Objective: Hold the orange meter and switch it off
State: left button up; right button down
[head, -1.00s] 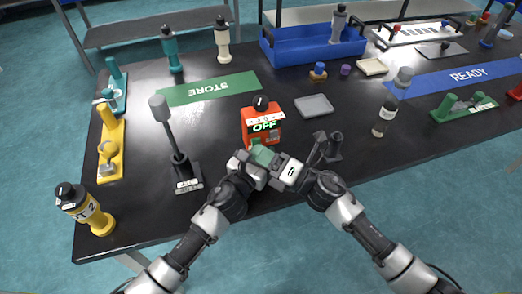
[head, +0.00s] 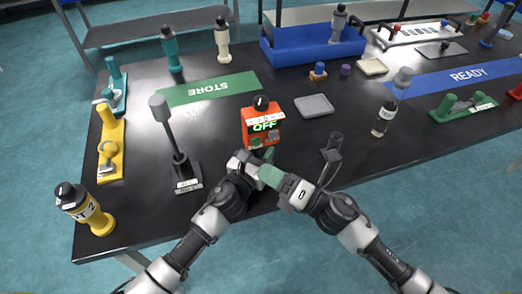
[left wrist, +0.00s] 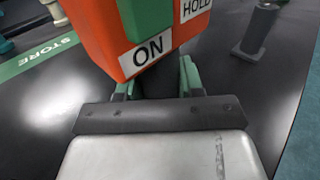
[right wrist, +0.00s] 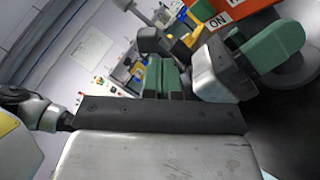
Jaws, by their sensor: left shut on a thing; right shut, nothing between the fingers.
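My right gripper (head: 268,174) is shut and empty, just in front of the left one and apart from the meter. A corner of the meter (right wrist: 262,8) shows in the right wrist view.
A dark upright tool (head: 178,165) stands left of the meter, and a small dark stand (head: 333,150) is on the right. A grey pad (head: 314,106) lies behind right. A bottle (head: 385,118) stands farther right.

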jog(key=shift+s+d, duration=0.3)
jog(key=shift+s, duration=0.45)
pick_arm(q)
jog(key=o, duration=1.1)
jog(key=v, duration=1.2)
